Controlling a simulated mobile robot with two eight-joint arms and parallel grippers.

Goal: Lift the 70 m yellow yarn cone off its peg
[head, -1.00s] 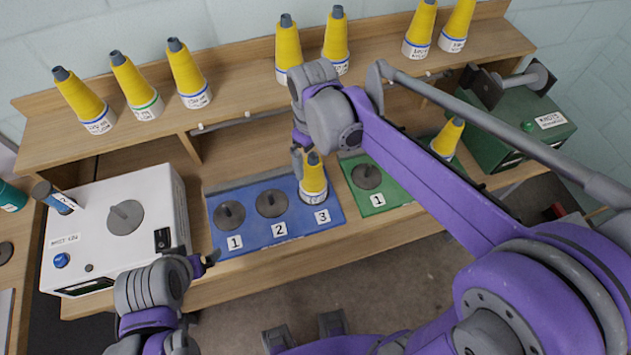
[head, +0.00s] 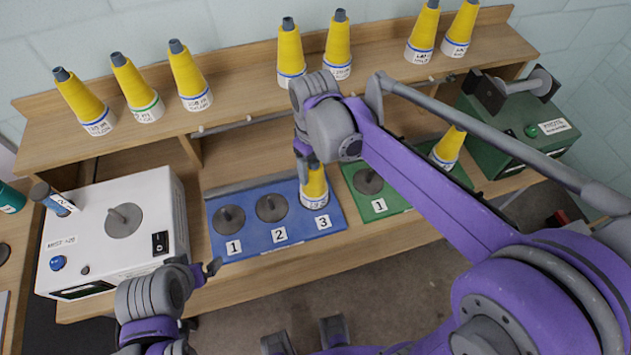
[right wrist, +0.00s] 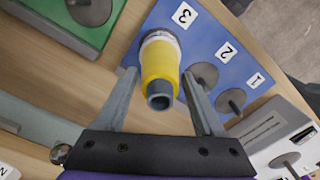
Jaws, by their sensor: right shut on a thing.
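A yellow yarn cone (head: 314,187) stands upright at spot 3 of the blue mat (head: 290,234). Its white label band is too small to read. My right gripper (head: 308,168) is shut on this cone from above and hides its tip. In the right wrist view the cone (right wrist: 160,70) sits between the two fingers of the right gripper (right wrist: 162,100), its grey tip toward the camera. The cone's base looks low at the mat; its peg is hidden. My left gripper (head: 208,268) is at the lower left, away from the cone, its finger opening unclear.
Spots 1 and 2 of the blue mat hold bare pegs on grey discs (head: 230,219). A green mat (head: 362,196) with another cone (head: 447,148) lies to the right. Several yellow cones (head: 187,76) stand on the shelf behind. A white box (head: 112,235) stands left, a green machine (head: 515,122) right.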

